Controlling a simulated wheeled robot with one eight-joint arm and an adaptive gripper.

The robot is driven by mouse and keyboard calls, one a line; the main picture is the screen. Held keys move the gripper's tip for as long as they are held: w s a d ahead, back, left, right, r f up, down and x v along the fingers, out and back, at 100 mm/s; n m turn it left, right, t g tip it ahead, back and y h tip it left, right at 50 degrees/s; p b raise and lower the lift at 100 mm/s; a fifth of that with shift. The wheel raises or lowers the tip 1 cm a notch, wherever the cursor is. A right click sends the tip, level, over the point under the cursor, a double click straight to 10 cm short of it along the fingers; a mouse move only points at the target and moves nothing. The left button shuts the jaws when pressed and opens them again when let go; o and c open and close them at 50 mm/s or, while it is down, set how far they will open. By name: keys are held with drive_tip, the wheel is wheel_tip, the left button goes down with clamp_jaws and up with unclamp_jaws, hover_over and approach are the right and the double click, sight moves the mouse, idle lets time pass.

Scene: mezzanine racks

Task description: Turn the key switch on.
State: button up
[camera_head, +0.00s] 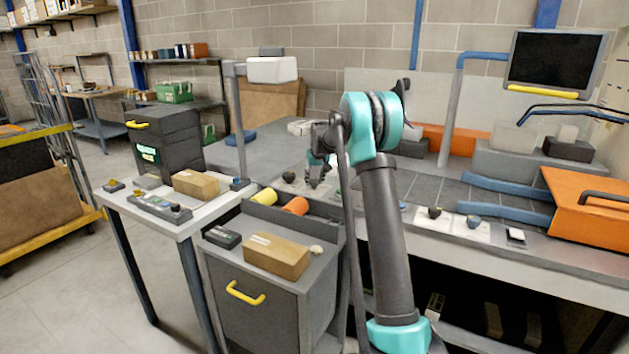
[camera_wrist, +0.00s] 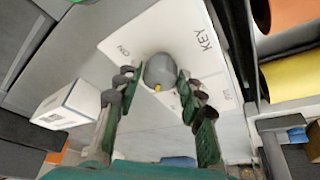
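The key switch is a grey rounded knob (camera_wrist: 160,68) with a small yellow mark at its lower edge, on a white plate (camera_wrist: 185,35) lettered KEY and ON. The yellow mark points away from ON, toward the bottom of the wrist view. My gripper (camera_wrist: 157,84) is open, with one green finger on each side of the knob. Gaps seem to show between fingers and knob; contact cannot be told for sure. In the head view my gripper (camera_head: 318,175) is low over the workbench, small and partly hidden by my arm.
Yellow and orange rolls (camera_head: 265,196) (camera_head: 295,205) lie in a tray left of my arm; they show at the wrist view's right edge. A cardboard box (camera_head: 276,256) sits on the grey cabinet. Other knobs on white plates (camera_head: 470,222) and an orange case (camera_head: 590,208) stand to the right.

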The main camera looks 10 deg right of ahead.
drive_tip(key=c, duration=0.6)
drive_tip(key=shift+c, duration=0.2)
drive_tip(key=shift+m, duration=0.3)
drive_tip(key=m+h, duration=0.1)
drive_tip(key=m, duration=0.1)
drive_tip(key=shift+a+m, duration=0.2)
drive_tip(key=shift+m, duration=0.2)
drive_tip(key=m+h, duration=0.1)
drive_tip(key=m, duration=0.2)
drive_tip(key=shift+m+h, duration=0.3)
drive_tip(key=m+h, duration=0.1)
drive_tip(key=m, duration=0.1)
drive_tip(key=m+g, duration=0.1)
drive_tip(key=m, duration=0.2)
drive_tip(key=shift+w+a+m+g+h, duration=0.1)
drive_tip(key=shift+w+m+g+h, duration=0.05)
drive_tip(key=shift+m+g+h, duration=0.2)
drive_tip(key=m+g, duration=0.1)
drive_tip(key=m, duration=0.1)
drive_tip(key=m+g+h, duration=0.1)
drive_tip(key=m, duration=0.2)
drive_tip(key=shift+w+a, duration=0.1)
drive_tip(key=shift+m, duration=0.25)
drive_tip(key=o, duration=1.1)
